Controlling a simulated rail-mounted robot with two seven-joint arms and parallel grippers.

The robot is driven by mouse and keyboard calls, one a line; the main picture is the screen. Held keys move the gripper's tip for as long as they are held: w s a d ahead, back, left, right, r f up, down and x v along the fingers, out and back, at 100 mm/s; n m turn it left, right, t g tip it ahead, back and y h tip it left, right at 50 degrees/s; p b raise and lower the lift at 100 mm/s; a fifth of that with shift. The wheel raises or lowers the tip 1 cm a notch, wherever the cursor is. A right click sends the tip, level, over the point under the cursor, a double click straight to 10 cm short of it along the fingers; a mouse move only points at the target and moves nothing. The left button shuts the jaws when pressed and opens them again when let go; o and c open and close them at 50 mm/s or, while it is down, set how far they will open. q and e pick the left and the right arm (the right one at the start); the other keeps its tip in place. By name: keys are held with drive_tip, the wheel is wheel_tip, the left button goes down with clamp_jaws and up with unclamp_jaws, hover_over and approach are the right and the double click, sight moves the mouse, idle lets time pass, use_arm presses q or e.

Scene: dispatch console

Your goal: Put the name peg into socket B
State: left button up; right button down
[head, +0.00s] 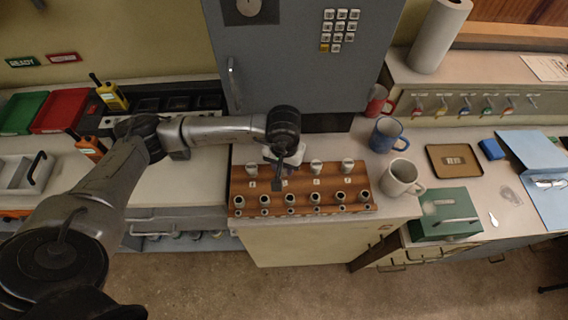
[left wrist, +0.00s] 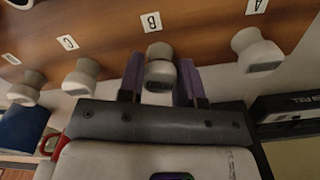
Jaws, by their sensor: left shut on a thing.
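A brown wooden board (head: 300,208) stands on the counter below the grey cabinet. Its back row has pale round pegs beside lettered labels. Between the fingers of my left gripper (left wrist: 160,70) is a pale peg with a grey-brown end (left wrist: 160,52), right at label B (left wrist: 151,22). The gripper is shut on this peg, which lines up with its neighbours; its foot is hard to make out, so I cannot tell how deep it sits. In the head view my left gripper (head: 278,178) comes down over the board and mostly hides this peg. My right gripper is not in view.
Other pegs stand close on both sides, at A (left wrist: 256,50) and C (left wrist: 82,76). The board's front holds rows of grey sockets (head: 291,199). A white mug (head: 400,177) and a blue mug (head: 386,134) stand just right of the board. A green box (head: 446,213) is farther right.

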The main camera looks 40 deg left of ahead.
use_arm(q)
drive_tip(key=shift+f, duration=0.15)
drive_tip(key=o, duration=1)
drive_tip(key=shift+r, duration=0.2)
drive_tip(key=shift+r+p, duration=1.35)
drive_tip(key=shift+r, duration=1.5)
